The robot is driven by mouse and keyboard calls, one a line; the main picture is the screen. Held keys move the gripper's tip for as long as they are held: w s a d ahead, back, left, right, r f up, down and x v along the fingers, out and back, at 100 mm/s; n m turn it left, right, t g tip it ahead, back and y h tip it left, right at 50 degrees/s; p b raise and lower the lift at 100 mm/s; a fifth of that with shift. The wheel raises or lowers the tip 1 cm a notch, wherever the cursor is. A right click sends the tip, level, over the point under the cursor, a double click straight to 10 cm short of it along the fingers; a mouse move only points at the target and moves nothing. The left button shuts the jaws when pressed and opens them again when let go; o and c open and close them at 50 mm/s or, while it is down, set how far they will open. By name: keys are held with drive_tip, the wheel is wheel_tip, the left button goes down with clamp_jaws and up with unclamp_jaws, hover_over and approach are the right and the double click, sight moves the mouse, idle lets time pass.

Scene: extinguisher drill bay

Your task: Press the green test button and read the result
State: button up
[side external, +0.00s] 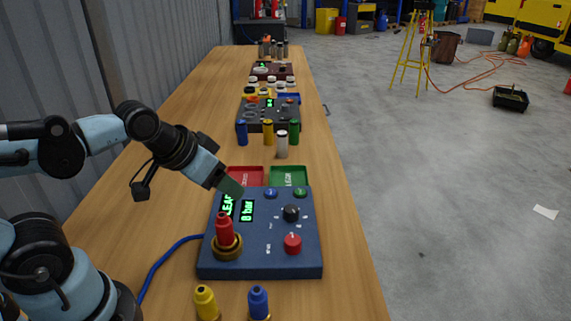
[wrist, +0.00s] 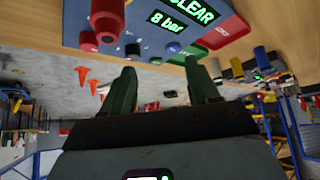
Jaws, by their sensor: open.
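The blue test panel (side external: 262,262) lies on the wooden bench. Its green button (side external: 300,191) is at the far right corner, beside a blue button (side external: 271,193). A display reads "8 bar" (side external: 247,210); the result display reads "CLEAR" (wrist: 193,14) in the wrist view, and my gripper partly covers it in the side view. My gripper (side external: 233,187) is over the panel's far left part, left of the green button and apart from it. In the wrist view its two fingers (wrist: 162,82) are spread, with nothing between them.
The panel carries a black knob (side external: 291,213), a red button (side external: 292,243) and a red fitting (side external: 225,232) in a brass ring. Red (side external: 243,175) and green (side external: 289,175) trays sit behind it. Yellow (side external: 206,302) and blue (side external: 258,302) fittings stand in front. Several cylinders stand farther back.

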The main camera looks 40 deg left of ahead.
clamp_jaws()
idle(1.6)
